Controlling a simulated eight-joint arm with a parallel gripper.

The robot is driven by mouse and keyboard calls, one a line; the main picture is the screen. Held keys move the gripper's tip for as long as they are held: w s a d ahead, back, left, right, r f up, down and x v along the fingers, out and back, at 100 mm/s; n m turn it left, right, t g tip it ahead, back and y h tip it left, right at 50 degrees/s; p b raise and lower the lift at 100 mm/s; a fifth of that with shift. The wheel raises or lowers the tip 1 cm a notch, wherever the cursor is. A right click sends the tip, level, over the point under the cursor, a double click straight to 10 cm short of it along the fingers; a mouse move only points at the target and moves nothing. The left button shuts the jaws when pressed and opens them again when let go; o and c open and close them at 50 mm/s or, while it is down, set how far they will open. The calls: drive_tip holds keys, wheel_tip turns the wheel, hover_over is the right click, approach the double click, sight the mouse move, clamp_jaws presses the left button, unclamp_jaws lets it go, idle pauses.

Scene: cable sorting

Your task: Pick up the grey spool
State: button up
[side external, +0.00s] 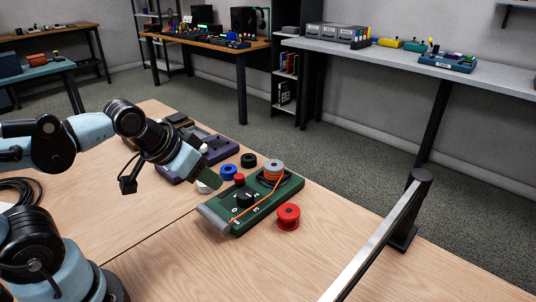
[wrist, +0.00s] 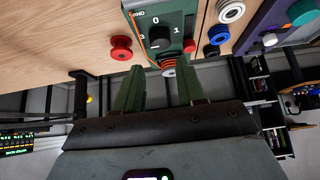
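A grey spool (side external: 274,166) wound with orange cable sits at the far right end of the green panel device (side external: 222,220). The orange cable runs from it along the device to the near left end. In the wrist view the spool (wrist: 169,68) shows small, between and beyond my finger tips, partly cut off by the device edge. My gripper (wrist: 162,78) is open, with its two green fingers apart and nothing between them. In the side view my gripper (side external: 208,172) hangs left of the spool, above the table and apart from it.
A red spool (side external: 288,216) stands right of the device. Blue (side external: 229,172), black (side external: 248,160) and white (side external: 204,187) spools lie on its left side, with a purple device (side external: 215,148) behind. A metal rail on a black post (side external: 402,235) stands at right. The front table is clear.

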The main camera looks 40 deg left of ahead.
drive_tip(key=o, duration=0.8)
drive_tip(key=shift+o, duration=0.2)
drive_tip(key=shift+w, duration=0.1)
